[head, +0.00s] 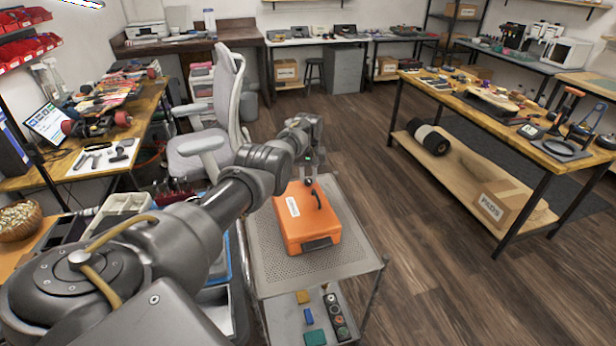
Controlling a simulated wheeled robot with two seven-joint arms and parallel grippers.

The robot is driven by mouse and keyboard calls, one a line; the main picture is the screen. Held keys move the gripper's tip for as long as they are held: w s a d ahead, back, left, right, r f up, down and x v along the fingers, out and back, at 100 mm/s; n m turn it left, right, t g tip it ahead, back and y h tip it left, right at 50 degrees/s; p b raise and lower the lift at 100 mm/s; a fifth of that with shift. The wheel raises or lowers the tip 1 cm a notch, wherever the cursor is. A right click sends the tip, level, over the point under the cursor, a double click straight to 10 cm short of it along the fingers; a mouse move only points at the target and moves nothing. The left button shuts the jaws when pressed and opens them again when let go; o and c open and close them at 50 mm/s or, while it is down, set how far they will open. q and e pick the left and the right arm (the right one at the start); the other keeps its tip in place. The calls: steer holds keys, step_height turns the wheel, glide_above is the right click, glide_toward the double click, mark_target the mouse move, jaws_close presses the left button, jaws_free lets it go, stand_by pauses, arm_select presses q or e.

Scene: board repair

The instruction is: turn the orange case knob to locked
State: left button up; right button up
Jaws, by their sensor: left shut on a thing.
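The orange case (322,226) lies flat on the upper shelf of a grey cart (275,270). It has a white label, a black handle and a dark latch at its front edge. My left gripper (309,181) points down at the far part of the case's top. It is shut on the case knob, which the fingers hide. The knob's angle cannot be read from here. My right gripper is not in view.
An office chair (228,95) stands behind and left of the cart. A cluttered workbench (455,90) is on the right. Colored blocks and a row of round dark items lie on the cart's lower shelf (285,315). The wooden floor (420,260) right of the cart is clear.

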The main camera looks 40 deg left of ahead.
mark_target(308, 179)
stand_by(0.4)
arm_select(q)
steer(key=o, duration=1)
step_height(308, 179, up, 6)
steer(key=p, duration=0.3)
steer(key=shift+r, duration=2.4)
